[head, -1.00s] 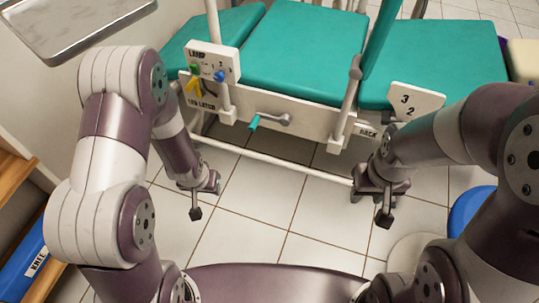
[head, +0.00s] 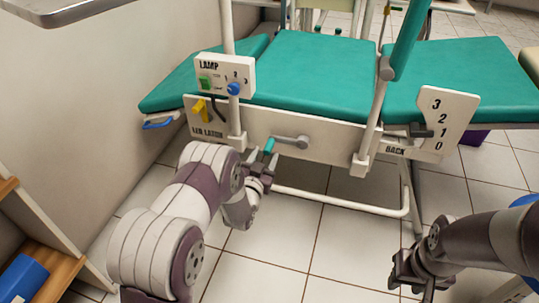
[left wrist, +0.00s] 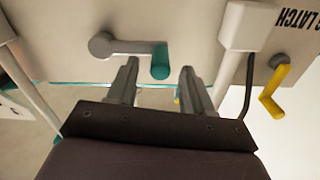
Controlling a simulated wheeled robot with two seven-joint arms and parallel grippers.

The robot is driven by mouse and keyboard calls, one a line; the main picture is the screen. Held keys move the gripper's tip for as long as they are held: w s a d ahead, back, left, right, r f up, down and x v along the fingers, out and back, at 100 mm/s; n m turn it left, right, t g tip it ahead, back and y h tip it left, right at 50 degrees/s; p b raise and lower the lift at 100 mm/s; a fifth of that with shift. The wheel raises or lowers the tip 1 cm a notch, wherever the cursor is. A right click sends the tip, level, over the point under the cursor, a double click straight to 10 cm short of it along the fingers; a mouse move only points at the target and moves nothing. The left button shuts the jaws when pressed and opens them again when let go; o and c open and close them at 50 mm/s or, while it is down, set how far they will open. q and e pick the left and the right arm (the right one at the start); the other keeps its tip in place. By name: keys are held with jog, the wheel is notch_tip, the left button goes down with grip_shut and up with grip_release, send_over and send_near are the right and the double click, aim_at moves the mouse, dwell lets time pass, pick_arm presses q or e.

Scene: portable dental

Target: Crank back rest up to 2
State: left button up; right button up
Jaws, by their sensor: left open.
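The crank (head: 291,141) is a grey arm with a teal handle (head: 268,147) on the cream side panel of the dental chair. In the left wrist view the teal handle (left wrist: 160,61) hangs at the right end of the crank arm. My left gripper (head: 264,163) is open, with its fingers (left wrist: 157,80) on either side of the handle and apart from it. The back rest scale (head: 442,118) shows 3, 2, 1, 0, with a dark pointer (head: 421,131) near 1. My right gripper (head: 408,280) is low over the floor; its jaws are unclear.
The lamp box (head: 225,75) has a green switch and a blue knob. The yellow leg latch (head: 199,106) is left of the crank and shows in the left wrist view (left wrist: 271,92). A white post (head: 370,120) stands right of the crank. The tiled floor in front is clear.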

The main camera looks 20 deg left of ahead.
pick_arm(q)
jog(key=w+b, duration=0.1)
jog(key=w, duration=0.3)
jog(key=shift+w+f+b, duration=0.1)
jog(key=shift+f+b, duration=0.05)
jog(key=shift+b, duration=0.15)
jog(key=shift+w, duration=0.25)
jog(key=shift+d, duration=0.1)
grip_shut()
pick_arm(e)
notch_tip(320, 180, down, 3)
jog(key=shift+r, duration=0.2)
